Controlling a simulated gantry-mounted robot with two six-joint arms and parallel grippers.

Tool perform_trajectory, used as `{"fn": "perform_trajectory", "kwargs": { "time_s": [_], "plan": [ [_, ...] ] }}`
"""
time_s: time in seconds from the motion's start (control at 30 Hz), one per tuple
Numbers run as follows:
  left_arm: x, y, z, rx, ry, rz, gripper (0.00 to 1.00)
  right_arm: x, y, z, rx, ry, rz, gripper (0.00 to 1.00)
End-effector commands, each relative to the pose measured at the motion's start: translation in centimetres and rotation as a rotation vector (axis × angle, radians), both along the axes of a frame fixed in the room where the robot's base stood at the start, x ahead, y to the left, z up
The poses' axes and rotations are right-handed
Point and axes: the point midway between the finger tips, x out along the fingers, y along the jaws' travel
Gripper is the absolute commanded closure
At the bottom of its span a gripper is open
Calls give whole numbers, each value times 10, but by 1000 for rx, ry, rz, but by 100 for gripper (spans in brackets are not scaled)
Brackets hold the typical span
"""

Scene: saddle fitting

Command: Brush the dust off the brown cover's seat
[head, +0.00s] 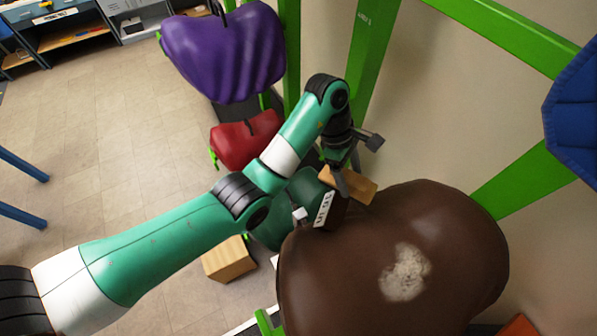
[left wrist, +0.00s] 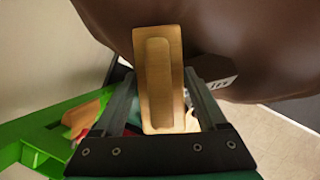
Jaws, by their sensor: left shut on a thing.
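The large brown cover (head: 450,235) fills the lower right of the head view. A pale patch of dust (head: 405,272) lies on its upper surface. My left gripper (head: 341,182) is at the cover's far left edge, away from the dust patch. It is shut on a wooden brush (head: 357,186). The left wrist view shows the brush's flat wooden back (left wrist: 159,80) between the fingers of my left gripper (left wrist: 155,95), with the brown cover (left wrist: 220,35) beyond it. The bristles are hidden. My right gripper is in neither view.
A purple cover (head: 225,50) and a red cover (head: 245,140) are on the green frame (head: 370,55) farther back. A blue cover (head: 575,110) is at the right edge. A wooden block (head: 229,259) is lower down, left of the brown cover. Open floor lies at left.

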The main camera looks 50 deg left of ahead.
Motion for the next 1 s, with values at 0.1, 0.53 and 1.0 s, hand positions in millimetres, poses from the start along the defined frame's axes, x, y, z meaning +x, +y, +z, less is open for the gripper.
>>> {"fn": "perform_trajectory", "kwargs": {
  "time_s": [0.1, 0.53, 1.0],
  "plan": [
    [11, -55, 36, -1, -3, -136, 90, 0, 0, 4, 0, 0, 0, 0],
    [-9, -199, 127, -5, -2, -488, 90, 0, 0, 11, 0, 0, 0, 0],
    [-13, -207, 122, -6, 1, -511, 90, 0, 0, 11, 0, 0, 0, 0]
  ]
}}
